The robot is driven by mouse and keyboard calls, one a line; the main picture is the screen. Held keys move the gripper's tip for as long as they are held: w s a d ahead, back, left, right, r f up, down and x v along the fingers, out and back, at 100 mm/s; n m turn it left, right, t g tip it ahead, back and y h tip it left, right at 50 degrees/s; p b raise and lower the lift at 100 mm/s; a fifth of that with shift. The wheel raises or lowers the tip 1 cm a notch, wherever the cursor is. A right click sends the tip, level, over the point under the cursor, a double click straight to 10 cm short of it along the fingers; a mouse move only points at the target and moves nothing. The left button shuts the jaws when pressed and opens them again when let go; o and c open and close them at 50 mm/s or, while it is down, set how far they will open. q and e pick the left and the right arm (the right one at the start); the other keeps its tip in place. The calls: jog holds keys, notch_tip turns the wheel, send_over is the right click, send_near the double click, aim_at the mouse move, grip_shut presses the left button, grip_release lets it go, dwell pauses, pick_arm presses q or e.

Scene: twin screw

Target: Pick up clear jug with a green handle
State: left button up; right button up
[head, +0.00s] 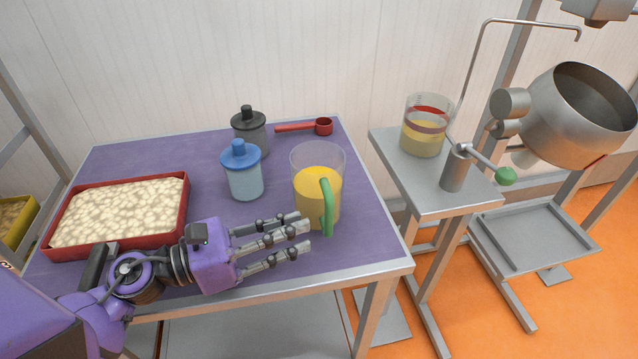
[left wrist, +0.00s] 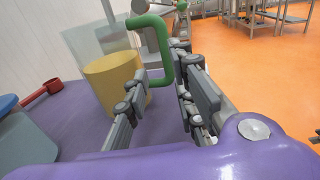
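The clear jug (head: 306,200) with yellow contents stands upright on the purple table. Its green handle (head: 327,208) faces the front right. My left gripper (head: 305,230) is at the jug's near left side, fingers pointing right toward the handle. In the left wrist view, the green handle (left wrist: 163,62) appears beyond and between the spread fingers (left wrist: 165,100), and the jug's yellow contents (left wrist: 112,85) show to its left. The gripper is open and holds nothing; whether a finger touches the jug is unclear. My right gripper is not in view.
A blue-lidded container (head: 244,178) and a dark grey container (head: 249,133) stand left of the jug. A red scoop (head: 305,127) lies behind it. A red-rimmed tray (head: 183,215) is at left. Another clear container (head: 424,130) stands on a side table beside a metal kettle (head: 570,110).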

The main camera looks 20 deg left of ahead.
aim_at(329, 218)
pick_arm(q)
jog(key=d, duration=0.1)
jog(key=w+d+r+p, duration=0.1)
jog(key=shift+w+d, duration=0.2)
jog(key=shift+d, duration=0.2)
jog(key=p+x, duration=0.1)
jog(key=x, duration=0.2)
jog(key=shift+w+d+p, duration=0.15)
jog(key=shift+w+p, duration=0.1)
jog(key=shift+p, duration=0.15)
jog(key=shift+w+d, duration=0.15)
jog(key=shift+f, duration=0.15)
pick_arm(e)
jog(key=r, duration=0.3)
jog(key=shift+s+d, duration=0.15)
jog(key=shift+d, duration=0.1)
pick_arm(q)
jog(key=shift+c, duration=0.5)
grip_shut()
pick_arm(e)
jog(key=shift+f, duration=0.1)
